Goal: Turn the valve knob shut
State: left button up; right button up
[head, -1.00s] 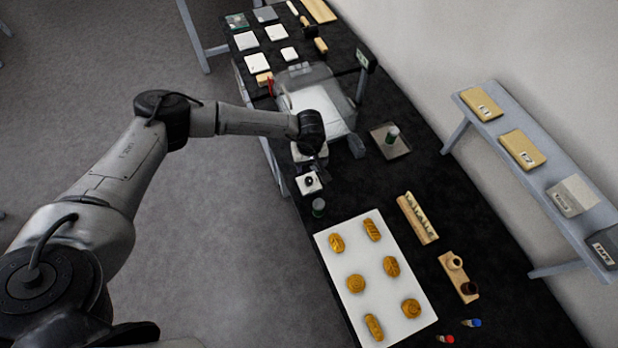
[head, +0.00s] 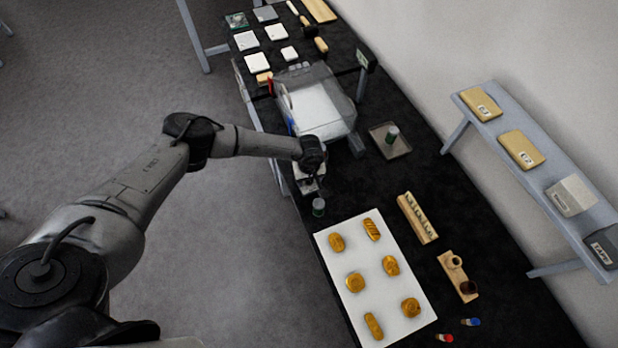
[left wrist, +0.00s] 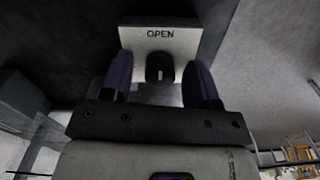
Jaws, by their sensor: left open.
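The valve knob (left wrist: 160,68) is a dark round knob with a pale mark, on a light plate (left wrist: 185,42) labelled OPEN. In the left wrist view it lies between the two purple fingers of my left gripper (left wrist: 160,78), a little beyond or level with the tips; I cannot tell contact. The gripper is open. In the head view my left gripper (head: 312,180) is over the small white valve block (head: 306,187) at the table's near edge and hides most of it, including the knob. My right gripper is not in view.
A clear box (head: 322,100) stands just behind the left gripper. A white board (head: 345,262) with several golden pieces lies nearer. A tray (head: 398,147) with a green-topped bottle is to the right.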

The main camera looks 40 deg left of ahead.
pick_arm(q)
jog(key=c, duration=0.9)
jog(key=shift+n, duration=0.3)
jog(key=n, duration=0.8)
jog(key=shift+n, duration=0.3)
jog(key=n+p, duration=0.1)
jog(key=n, duration=0.3)
jog(key=n+p, duration=0.1)
jog(key=n, duration=0.3)
jog(key=shift+n, duration=0.5)
